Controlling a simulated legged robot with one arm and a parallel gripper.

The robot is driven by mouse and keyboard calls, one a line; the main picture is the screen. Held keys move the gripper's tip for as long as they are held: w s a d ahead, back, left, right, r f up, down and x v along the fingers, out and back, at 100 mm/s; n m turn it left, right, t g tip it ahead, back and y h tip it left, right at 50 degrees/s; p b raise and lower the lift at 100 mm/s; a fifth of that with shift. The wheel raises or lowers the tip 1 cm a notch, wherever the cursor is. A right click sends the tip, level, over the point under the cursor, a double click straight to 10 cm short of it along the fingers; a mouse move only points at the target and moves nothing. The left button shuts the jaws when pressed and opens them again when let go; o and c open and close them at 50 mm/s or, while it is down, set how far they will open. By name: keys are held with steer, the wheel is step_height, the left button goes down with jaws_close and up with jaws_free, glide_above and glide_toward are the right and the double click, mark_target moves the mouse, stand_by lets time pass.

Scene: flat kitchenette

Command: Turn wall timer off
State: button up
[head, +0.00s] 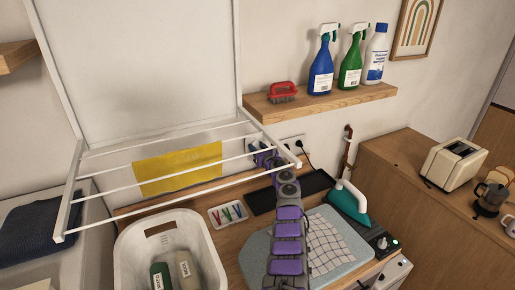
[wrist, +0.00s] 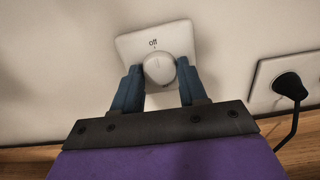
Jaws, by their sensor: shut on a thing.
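The wall timer (wrist: 182,38) is a white square plate on the wall in the wrist view, with "off" printed near its top. Its round white knob (wrist: 159,68) stands out from the plate, below the word. A second word under the knob is mostly hidden. My gripper (wrist: 160,70) has its two blue fingers closed on the knob, one on each side. I cannot clearly tell where the knob points. In the head view my gripper (head: 262,153) is at the wall behind the drying rack, and my arm and the rack largely hide the timer.
A socket with a black plug (wrist: 290,86) is close right of the timer. The drying rack's white bars (head: 190,160) with a yellow cloth (head: 178,168) extend left of my arm. A shelf with bottles (head: 320,103) is above. An iron (head: 350,204) stands right of my arm.

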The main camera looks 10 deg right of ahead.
steer(key=shift+n, duration=0.3)
stand_by(0.4)
steer(key=o, duration=1)
steer(key=shift+o, duration=0.2)
steer(key=shift+w, duration=0.1)
steer(key=shift+f, duration=0.1)
